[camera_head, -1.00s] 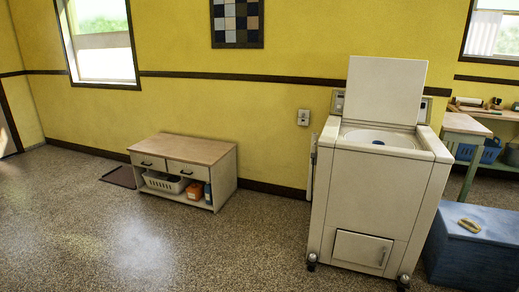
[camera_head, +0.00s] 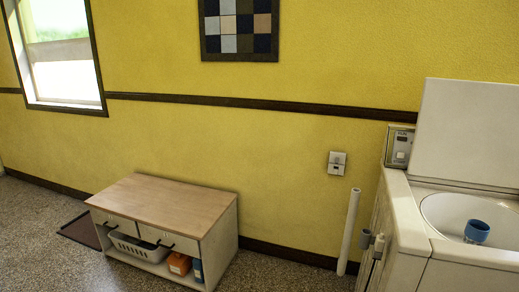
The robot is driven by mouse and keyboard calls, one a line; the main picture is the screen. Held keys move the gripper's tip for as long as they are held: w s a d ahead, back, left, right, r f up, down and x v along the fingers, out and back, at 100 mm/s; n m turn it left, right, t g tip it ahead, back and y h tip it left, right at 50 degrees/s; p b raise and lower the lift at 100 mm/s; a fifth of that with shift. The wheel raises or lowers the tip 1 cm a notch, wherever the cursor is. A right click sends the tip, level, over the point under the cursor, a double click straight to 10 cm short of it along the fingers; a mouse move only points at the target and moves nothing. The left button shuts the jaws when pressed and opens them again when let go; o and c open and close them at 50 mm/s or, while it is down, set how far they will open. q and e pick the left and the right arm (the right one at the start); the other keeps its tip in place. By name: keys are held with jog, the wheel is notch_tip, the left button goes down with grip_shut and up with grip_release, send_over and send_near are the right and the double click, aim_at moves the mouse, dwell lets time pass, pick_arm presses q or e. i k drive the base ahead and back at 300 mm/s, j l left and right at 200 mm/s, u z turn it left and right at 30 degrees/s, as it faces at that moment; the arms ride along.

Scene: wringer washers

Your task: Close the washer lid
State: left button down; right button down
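The white washer (camera_head: 412,236) stands at the right edge of the head view, its right part cut off by the frame. Its lid (camera_head: 468,135) stands upright and open at the back of the top. The round tub opening (camera_head: 446,208) is uncovered, and a blue cup-like part (camera_head: 477,231) shows inside it. A control panel (camera_head: 400,146) sits behind the top at the left of the lid. Neither of my grippers is in view.
A low wooden cabinet (camera_head: 170,211) with drawers, a white basket (camera_head: 137,246) and an orange container (camera_head: 179,263) stands left of the washer. A white pipe (camera_head: 348,231) stands beside the washer's left side. A dark mat (camera_head: 82,231) lies left of the cabinet. Some floor shows at the lower left.

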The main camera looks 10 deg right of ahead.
aim_at(466, 131)
jog(key=i+j+z, duration=0.15)
jog(key=i, duration=0.45)
jog(key=i+j+z, duration=0.15)
jog(key=i, duration=0.5)
